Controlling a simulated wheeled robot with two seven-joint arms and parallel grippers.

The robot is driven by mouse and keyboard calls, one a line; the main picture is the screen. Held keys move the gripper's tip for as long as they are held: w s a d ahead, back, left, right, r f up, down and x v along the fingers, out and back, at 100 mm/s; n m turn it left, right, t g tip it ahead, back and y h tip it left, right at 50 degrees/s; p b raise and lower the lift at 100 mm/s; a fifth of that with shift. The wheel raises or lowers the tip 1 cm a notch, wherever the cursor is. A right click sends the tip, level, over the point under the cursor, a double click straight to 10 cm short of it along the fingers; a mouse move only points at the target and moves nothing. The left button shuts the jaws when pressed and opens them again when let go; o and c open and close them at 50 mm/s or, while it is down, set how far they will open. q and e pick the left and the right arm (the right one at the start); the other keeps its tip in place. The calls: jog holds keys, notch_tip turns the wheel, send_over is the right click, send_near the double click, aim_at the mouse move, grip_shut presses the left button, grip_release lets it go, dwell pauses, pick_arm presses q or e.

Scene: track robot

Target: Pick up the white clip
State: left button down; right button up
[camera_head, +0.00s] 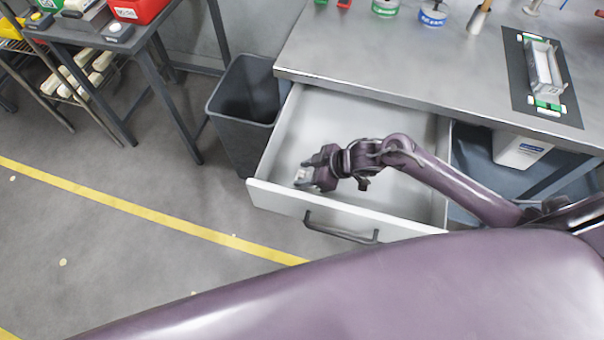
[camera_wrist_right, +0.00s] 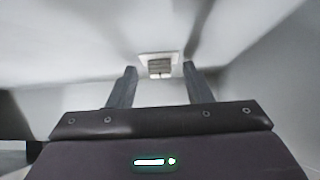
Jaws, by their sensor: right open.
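The white clip (camera_wrist_right: 159,65) lies in the open drawer, ahead of my right fingertips in the right wrist view. It looks like a small white square piece with a grey-beige ribbed middle. In the head view the clip (camera_head: 302,176) shows as a small pale piece by my right fingers, partly hidden by them. My right gripper (camera_head: 308,170) is inside the drawer, near its front left corner. Its two fingers (camera_wrist_right: 160,82) are open, with the clip between and just beyond their tips. Contact cannot be told. My left gripper is not in view.
The pulled-out drawer (camera_head: 400,205) has raised walls around my right gripper. The workbench top (camera_head: 400,55) overhangs its back. A grey bin (camera_head: 240,105) stands left of the drawer. A dark side table (camera_head: 130,45) is at upper left. Open floor lies at lower left.

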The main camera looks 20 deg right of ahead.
grip_shut()
dwell(0.4)
